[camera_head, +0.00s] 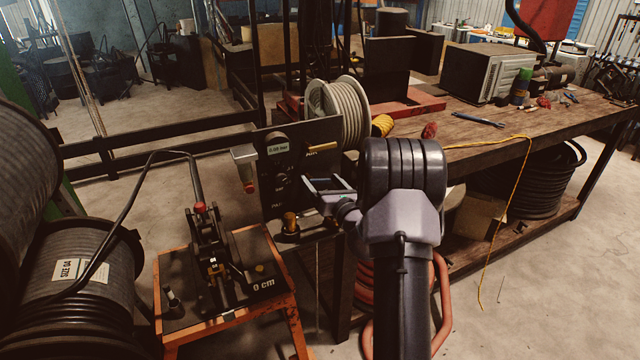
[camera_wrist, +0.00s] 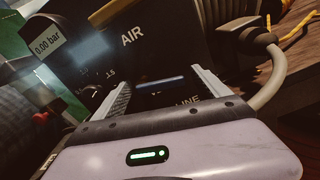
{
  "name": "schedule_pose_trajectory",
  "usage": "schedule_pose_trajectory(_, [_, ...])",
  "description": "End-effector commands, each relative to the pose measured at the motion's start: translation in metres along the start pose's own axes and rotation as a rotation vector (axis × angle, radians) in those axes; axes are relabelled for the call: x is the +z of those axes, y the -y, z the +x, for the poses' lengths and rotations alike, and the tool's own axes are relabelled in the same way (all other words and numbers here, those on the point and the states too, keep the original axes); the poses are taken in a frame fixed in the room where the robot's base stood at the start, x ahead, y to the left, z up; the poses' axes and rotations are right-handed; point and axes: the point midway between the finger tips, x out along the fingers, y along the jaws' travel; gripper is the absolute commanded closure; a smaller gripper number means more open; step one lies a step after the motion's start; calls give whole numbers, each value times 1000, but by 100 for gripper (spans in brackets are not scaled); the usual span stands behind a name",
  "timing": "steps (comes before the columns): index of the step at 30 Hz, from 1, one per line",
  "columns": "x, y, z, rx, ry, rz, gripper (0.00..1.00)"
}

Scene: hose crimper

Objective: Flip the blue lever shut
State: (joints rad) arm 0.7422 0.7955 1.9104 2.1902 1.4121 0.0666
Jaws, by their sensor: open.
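My gripper (camera_head: 322,190) is open in front of the dark panel (camera_head: 300,137), on its right side. In the wrist view the two fingers of my gripper (camera_wrist: 160,80) stand apart, facing the panel (camera_wrist: 190,45) with its white AIR and LINE lettering. A short dark bar with a pale bluish edge (camera_wrist: 161,82) shows between the fingers; I cannot tell whether it is the blue lever or whether a finger touches it. No clearly blue lever shows in the head view; my gripper and arm hide part of the panel there.
The panel has a 0.00 bar display (camera_head: 278,148), which also shows in the wrist view (camera_wrist: 47,45), and a yellow handle (camera_head: 322,150). A crimping device (camera_head: 208,250) stands on an orange stand at the left. A workbench (camera_head: 510,135) is at the right. A grey hose (camera_wrist: 275,75) runs beside the panel.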

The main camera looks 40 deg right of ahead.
Motion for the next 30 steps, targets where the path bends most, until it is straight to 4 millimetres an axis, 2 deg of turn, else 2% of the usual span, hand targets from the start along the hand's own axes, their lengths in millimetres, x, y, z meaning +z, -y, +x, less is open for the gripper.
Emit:
schedule_pose_trajectory(4, [0,0,8,0,0,-1,15])
schedule_pose_trajectory(11, [0,0,8,0,-1,0,15])
schedule_pose_trajectory(20, [0,0,8,0,-1,0,73])
schedule_pose_trajectory(23, [1,0,8,0,0,-39,74])
schedule_pose_trajectory(27, [4,-1,8,-1,1,-212,74])
schedule_pose_trajectory(30, [6,-1,8,-1,0,-264,74])
